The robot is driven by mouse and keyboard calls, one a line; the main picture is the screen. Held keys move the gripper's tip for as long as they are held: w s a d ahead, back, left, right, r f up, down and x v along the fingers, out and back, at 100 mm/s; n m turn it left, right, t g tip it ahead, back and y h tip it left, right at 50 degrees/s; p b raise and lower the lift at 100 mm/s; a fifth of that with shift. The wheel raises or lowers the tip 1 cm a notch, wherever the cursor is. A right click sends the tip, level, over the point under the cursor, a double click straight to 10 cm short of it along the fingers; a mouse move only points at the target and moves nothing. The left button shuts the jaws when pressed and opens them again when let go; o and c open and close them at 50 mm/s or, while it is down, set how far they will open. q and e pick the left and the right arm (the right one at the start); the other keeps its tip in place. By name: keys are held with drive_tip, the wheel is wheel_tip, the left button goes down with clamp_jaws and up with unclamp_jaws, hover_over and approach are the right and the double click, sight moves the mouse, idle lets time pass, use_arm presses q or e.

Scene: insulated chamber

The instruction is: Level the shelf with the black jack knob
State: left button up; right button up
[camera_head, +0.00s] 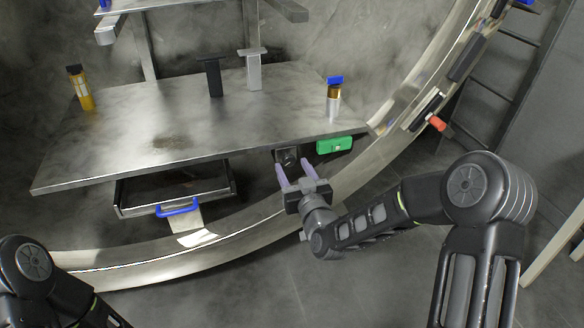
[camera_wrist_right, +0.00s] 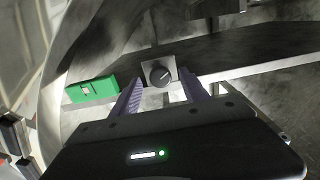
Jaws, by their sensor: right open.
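The shelf (camera_head: 130,140) is a grey metal plate, and it looks tilted in the head view, its left front corner lower than its right. The black jack knob (camera_head: 287,157) sits on a small plate under the shelf's front edge; it also shows in the right wrist view (camera_wrist_right: 161,75) with a light pointer mark. My right gripper (camera_head: 294,168) is open, its two purple fingers pointing at the knob from the front, one to each side in the picture. I cannot tell whether they touch it. My left gripper is not in view; only part of my left arm shows.
A green box (camera_head: 334,146) is fixed to the shelf's front edge right of the knob. Amber bottles (camera_head: 83,92) (camera_head: 334,98) and two T-shaped posts (camera_head: 212,78) (camera_head: 253,70) stand on the shelf. A drawer with a blue handle (camera_head: 178,208) hangs below. The chamber's curved rim (camera_head: 250,240) runs in front.

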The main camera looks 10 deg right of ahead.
drive_tip(key=shift+w, duration=0.65)
clamp_jaws()
